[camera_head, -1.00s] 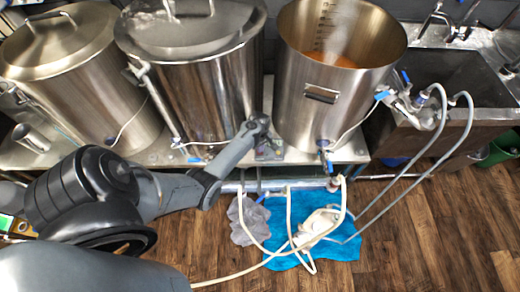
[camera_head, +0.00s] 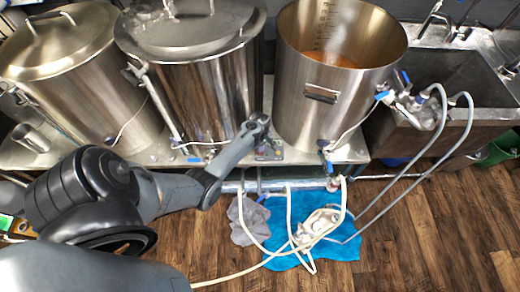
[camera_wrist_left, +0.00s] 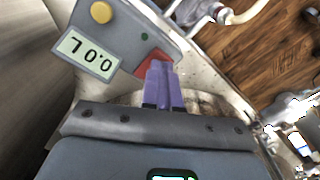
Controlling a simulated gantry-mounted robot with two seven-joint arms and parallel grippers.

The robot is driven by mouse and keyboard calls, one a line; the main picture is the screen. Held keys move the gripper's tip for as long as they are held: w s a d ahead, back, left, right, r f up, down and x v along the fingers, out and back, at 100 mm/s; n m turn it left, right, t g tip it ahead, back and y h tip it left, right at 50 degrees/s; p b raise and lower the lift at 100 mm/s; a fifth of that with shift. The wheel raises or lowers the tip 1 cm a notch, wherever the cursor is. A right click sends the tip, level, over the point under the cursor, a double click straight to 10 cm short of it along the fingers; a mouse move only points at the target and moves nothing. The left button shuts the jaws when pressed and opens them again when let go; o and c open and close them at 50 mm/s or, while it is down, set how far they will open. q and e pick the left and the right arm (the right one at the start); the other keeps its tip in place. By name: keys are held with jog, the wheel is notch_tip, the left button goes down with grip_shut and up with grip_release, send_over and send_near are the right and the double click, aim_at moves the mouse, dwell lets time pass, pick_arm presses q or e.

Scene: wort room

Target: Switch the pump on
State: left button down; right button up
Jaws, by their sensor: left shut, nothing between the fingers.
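A grey control box (camera_wrist_left: 125,35) fills the upper part of the left wrist view, with a lit display (camera_wrist_left: 88,54), a round yellow button (camera_wrist_left: 101,12) and a red switch (camera_wrist_left: 153,62). In the head view the box (camera_head: 269,150) sits small on the metal stand between the middle and right kettles. My left gripper (camera_wrist_left: 163,72) is shut and empty; its purple fingertips are at the red switch and hide part of it. I cannot tell whether they touch it. In the head view this gripper (camera_head: 262,123) is just above the box. My right gripper is out of view.
Steel kettles (camera_head: 340,100) stand close behind the box; the right one is open. Hoses (camera_head: 288,205) and a pale device (camera_head: 318,226) lie on a blue cloth (camera_head: 285,207) on the wooden floor. A sink (camera_head: 465,85) is at the right.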

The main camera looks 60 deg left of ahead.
pick_arm(q)
jog(key=shift+f+b, duration=0.3)
jog(key=shift+f, duration=0.15)
jog(key=shift+f+b, duration=0.35)
jog(key=shift+f, duration=0.15)
notch_tip(320, 180, up, 6)
jog(key=p, duration=0.7)
jog(key=shift+r, duration=0.1)
jog(key=shift+m, duration=0.3)
